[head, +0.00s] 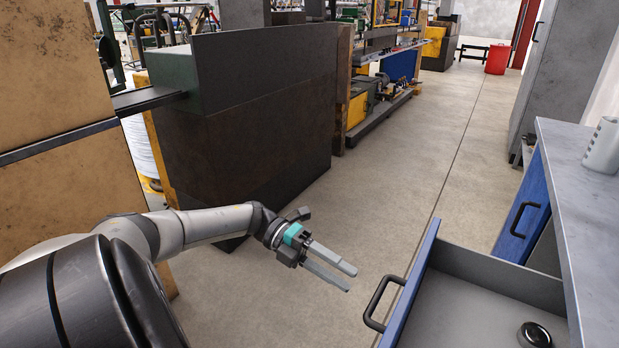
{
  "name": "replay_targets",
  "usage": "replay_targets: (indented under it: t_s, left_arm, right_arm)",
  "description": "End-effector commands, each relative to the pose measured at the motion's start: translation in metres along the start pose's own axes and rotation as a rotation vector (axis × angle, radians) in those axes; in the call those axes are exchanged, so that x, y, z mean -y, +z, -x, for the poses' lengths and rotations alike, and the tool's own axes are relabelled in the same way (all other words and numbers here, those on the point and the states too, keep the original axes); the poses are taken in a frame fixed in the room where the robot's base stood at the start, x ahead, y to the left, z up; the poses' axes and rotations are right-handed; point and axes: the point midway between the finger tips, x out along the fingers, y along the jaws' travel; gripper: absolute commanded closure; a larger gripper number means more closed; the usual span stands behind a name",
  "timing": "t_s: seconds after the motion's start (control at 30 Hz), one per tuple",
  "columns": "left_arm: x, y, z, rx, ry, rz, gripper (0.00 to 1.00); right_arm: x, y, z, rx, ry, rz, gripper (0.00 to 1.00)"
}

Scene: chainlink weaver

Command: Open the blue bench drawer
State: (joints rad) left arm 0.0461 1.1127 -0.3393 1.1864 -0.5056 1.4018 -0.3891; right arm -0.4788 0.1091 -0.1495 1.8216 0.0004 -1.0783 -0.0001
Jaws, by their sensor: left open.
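The blue bench drawer (411,288) is pulled out from the bench at the lower right, with its grey inside showing. Its black bar handle (378,303) is on the blue front and faces left. A small dark round object (534,335) lies inside the drawer. My left gripper (343,279) is open and empty, just left of and above the handle and apart from it. Its fingers point right toward the drawer front. My right gripper is not in view.
The grey bench top (585,190) at the right carries a grey bottle-like container (604,146). A blue panel with a black handle (526,218) is below it. A dark machine cabinet (250,110) stands left. The concrete floor between is clear, leading to a red bin (497,59).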

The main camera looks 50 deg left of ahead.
Motion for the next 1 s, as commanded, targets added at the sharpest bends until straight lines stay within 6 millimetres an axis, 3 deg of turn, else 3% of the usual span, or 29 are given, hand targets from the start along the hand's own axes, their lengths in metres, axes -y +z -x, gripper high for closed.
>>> replay_targets:
  t_s: [0.2, 0.4, 1.0]
  left_arm:
    - [-0.001, 0.001, 0.044, 0.003, 0.001, 0.0, 0.54]
    - [-0.001, 0.0, 0.065, 0.0, 0.0, 0.0, 0.54]
    - [0.0, 0.0, 0.072, -0.001, 0.0, 0.0, 0.54]
  right_arm:
    - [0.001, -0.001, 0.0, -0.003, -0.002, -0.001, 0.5]
    - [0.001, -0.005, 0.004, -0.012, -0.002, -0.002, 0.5]
    - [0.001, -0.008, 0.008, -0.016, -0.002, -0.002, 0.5]
